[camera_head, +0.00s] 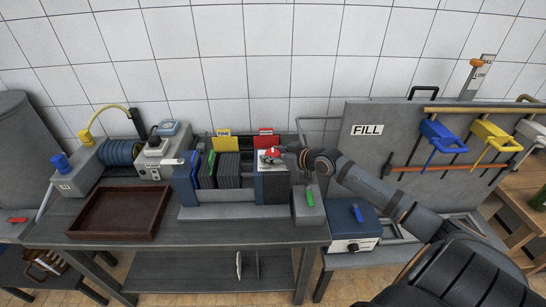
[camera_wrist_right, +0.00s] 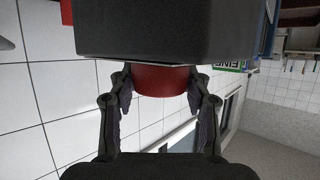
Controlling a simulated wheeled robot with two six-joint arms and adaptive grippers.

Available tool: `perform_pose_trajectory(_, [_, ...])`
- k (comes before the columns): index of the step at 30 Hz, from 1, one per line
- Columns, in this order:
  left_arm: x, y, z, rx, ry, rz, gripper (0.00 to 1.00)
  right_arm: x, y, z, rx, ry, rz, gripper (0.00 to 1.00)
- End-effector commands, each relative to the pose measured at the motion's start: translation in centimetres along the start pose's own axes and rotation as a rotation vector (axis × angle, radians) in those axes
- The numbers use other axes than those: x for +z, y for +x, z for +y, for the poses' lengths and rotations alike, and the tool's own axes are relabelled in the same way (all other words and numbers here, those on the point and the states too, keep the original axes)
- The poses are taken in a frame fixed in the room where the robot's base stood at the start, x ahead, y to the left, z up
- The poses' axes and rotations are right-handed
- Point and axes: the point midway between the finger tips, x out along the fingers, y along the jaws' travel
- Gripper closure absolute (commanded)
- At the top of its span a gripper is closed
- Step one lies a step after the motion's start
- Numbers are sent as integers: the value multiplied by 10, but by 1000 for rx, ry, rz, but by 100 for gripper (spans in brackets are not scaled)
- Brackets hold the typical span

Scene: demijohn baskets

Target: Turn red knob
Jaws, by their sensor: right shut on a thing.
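The red knob (camera_head: 272,154) sits on top of the blue and grey box (camera_head: 272,188) at the right end of the rack on the bench. My right gripper (camera_head: 282,153) reaches in from the right at the knob's height. In the right wrist view the red knob (camera_wrist_right: 162,82) lies between the two fingers of my right gripper (camera_wrist_right: 161,88), which is shut on it. A dark block fills the top of that view beyond the knob. How far the knob is turned cannot be told. My left gripper does not show.
A brown tray (camera_head: 122,232) lies at left. A FILL panel (camera_head: 367,130) stands at right.

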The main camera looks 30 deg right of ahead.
Motion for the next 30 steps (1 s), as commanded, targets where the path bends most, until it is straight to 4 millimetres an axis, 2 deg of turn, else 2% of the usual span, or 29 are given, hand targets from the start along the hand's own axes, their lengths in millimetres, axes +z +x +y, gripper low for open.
perform_pose_trajectory(6, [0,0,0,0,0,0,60,2,0,0,0,1,-4,83])
perform_pose_trajectory(7, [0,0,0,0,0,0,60,2,0,0,0,1,-4,47])
perform_pose_trajectory(12, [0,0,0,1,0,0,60,1,0,0,0,1,-3,28])
perform_pose_trajectory(20, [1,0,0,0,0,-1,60,0,0,0,0,1,-2,28])
perform_pose_trajectory(23, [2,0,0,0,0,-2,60,-6,-3,0,0,-2,-1,28])
perform_pose_trajectory(30, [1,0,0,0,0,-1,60,-53,-22,1,2,-8,-3,28])
